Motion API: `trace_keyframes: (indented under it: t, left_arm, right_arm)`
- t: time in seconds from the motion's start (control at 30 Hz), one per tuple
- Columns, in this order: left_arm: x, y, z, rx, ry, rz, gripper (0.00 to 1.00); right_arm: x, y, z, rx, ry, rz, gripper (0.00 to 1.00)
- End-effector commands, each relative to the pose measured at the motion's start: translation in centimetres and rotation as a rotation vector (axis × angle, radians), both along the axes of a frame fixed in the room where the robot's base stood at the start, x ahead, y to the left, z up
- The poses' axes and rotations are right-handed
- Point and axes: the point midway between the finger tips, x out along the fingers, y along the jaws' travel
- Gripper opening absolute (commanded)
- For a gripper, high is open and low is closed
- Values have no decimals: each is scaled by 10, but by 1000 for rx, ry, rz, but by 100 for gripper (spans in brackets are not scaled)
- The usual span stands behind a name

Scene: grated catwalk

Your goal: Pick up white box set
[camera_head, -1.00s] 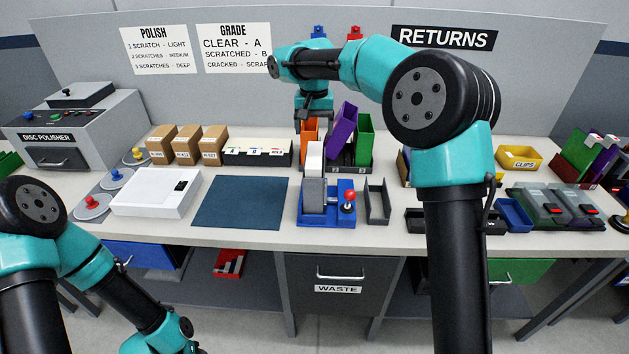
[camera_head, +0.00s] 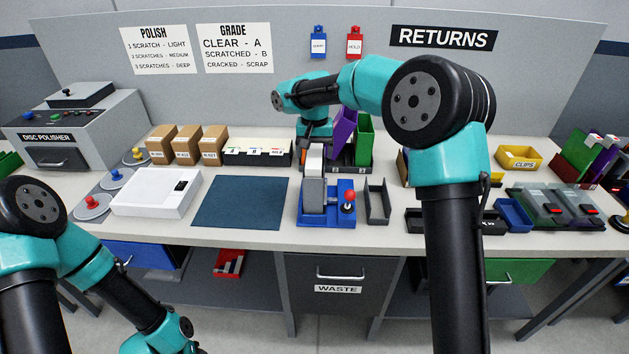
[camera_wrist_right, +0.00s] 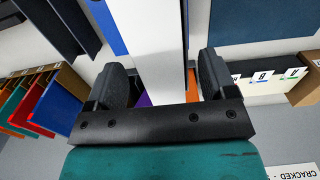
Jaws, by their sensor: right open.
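The white box set (camera_head: 314,159) stands upright behind the blue-based machine with the red knob, in the middle of the bench. In the right wrist view the white box (camera_wrist_right: 157,45) runs between my two fingers, with a gap on each side. My right gripper (camera_wrist_right: 162,80) is open around it and not closed on it. In the head view the right wrist is just above and behind the box, and its fingers are hidden. The left arm is low at the left, its gripper out of view.
The blue-based machine (camera_head: 327,204) stands just in front of the white box. Purple (camera_head: 344,130) and green (camera_head: 363,139) boxes stand close on its right. A dark blue mat (camera_head: 240,203) lies left, and a grey tray (camera_head: 377,202) lies right.

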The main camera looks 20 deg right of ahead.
Motion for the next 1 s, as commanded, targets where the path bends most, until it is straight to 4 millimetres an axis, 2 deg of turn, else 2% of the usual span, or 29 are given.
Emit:
trace_keyframes:
  t: [0.13,0.57,1.0]
  left_arm:
    - [0,0,0,0,0,0,43]
    - [0,0,0,0,0,0,43]
    - [0,0,0,0,0,0,43]
  right_arm:
    - [0,0,-9,0,0,1,78]
    - [0,0,-9,1,0,1,78]
    - [0,0,-9,1,0,1,37]
